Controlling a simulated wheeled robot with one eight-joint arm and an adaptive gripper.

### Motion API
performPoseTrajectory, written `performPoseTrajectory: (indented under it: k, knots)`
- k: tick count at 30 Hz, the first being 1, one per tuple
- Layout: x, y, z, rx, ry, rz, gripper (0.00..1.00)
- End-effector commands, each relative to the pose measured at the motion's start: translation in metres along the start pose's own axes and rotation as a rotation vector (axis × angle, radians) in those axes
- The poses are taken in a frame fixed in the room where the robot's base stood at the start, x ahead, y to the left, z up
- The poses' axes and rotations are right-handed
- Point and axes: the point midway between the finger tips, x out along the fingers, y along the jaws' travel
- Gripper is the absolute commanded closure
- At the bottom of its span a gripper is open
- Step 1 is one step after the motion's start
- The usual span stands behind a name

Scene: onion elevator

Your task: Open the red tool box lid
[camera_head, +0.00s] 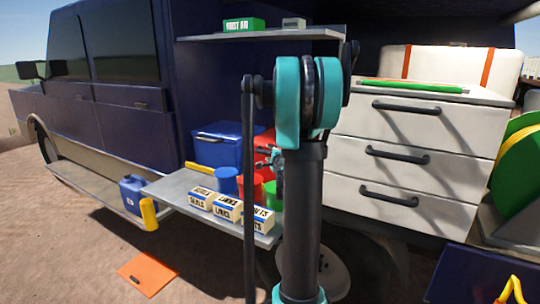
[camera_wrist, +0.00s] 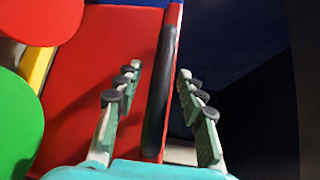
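The red tool box (camera_head: 264,140) stands on the side shelf beside a blue box, partly hidden behind my arm in the head view. In the wrist view its red surface (camera_wrist: 95,75) fills the left and middle, with a black handle-like bar (camera_wrist: 158,95) along its right edge. My gripper (camera_wrist: 158,72) is open, its left finger over the red surface and its right finger over the dark space past the edge. The bar lies between the fingers, and a gap shows on both sides. In the head view my gripper (camera_head: 276,160) is small and partly hidden. The lid looks closed.
The shelf (camera_head: 180,188) also holds a blue box (camera_head: 217,146), a blue cup (camera_head: 227,180), red and green containers (camera_head: 270,193) and several labelled boxes (camera_head: 229,209). White drawers (camera_head: 400,160) stand at right. An upper shelf (camera_head: 270,35) hangs above.

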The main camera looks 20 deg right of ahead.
Motion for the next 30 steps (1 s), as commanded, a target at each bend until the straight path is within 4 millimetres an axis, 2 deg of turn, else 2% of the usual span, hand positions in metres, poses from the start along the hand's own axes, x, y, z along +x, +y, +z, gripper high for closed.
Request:
performPoseTrajectory:
  k: [1,9,11,23,30]
  knots:
    - [0.0,0.0,0.0,0.0,0.0,0.0,0.61]
    - [0.0,0.0,0.0,0.0,0.0,0.0,0.94]
    - [0.0,0.0,0.0,0.0,0.0,0.0,1.0]
    - [-0.001,-0.001,0.0,0.002,0.0,0.002,1.0]
    - [-0.003,-0.015,0.003,0.03,-0.001,0.032,1.0]
